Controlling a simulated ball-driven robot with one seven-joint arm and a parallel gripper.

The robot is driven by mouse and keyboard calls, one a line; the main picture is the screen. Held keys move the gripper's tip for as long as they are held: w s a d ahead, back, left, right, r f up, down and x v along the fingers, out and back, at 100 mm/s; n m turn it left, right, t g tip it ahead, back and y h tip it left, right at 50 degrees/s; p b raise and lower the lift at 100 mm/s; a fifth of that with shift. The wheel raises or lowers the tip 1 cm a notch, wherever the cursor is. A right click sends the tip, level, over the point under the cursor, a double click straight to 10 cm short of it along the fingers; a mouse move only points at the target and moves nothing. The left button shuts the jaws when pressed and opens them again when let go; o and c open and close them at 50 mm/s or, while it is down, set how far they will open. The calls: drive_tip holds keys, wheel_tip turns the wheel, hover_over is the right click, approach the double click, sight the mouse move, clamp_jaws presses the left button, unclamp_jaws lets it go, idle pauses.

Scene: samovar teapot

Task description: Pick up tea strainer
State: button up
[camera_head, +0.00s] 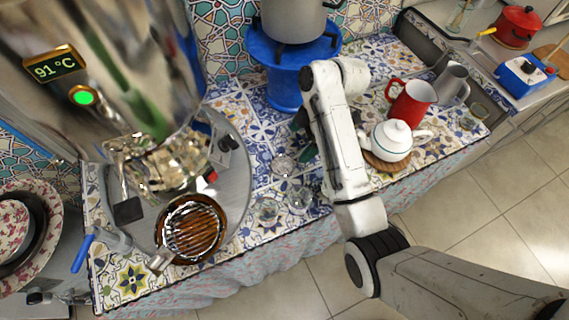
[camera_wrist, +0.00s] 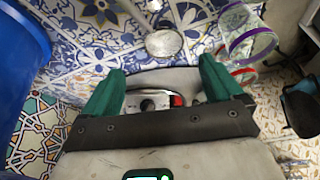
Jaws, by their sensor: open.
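The tea strainer appears to be the small round pale mesh piece (camera_wrist: 163,42) on the patterned tiles in the wrist view, with a thin handle running up from it. In the head view it seems to be the small round piece (camera_head: 283,165) left of my arm. My gripper (camera_wrist: 162,66) is open, its two green fingers apart and nothing held between them. The strainer lies beyond the fingertips, roughly in line with the gap. In the head view my gripper (camera_head: 303,143) is mostly hidden behind my arm.
A blue stand (camera_head: 284,88) holds a pot behind. The shiny samovar (camera_head: 165,160) is left; a white teapot (camera_head: 392,140) and red jug (camera_head: 411,108) are right.

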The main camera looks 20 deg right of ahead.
approach(282, 168)
drive_tip(key=shift+w+a+f+n, duration=0.3)
drive_tip(key=shift+w+f, duration=0.1)
drive_tip(key=shift+f, duration=0.05)
drive_tip(key=shift+s+p+x, duration=0.2)
drive_tip(key=shift+p+x, duration=0.1)
drive_tip(key=shift+x, duration=1.05)
drive_tip(key=shift+s+p+x, duration=0.2)
drive_tip(key=shift+p+x, duration=0.1)
drive_tip(key=shift+x, duration=1.05)
drive_tip(key=shift+d, duration=0.1)
drive_tip(key=c, duration=1.1)
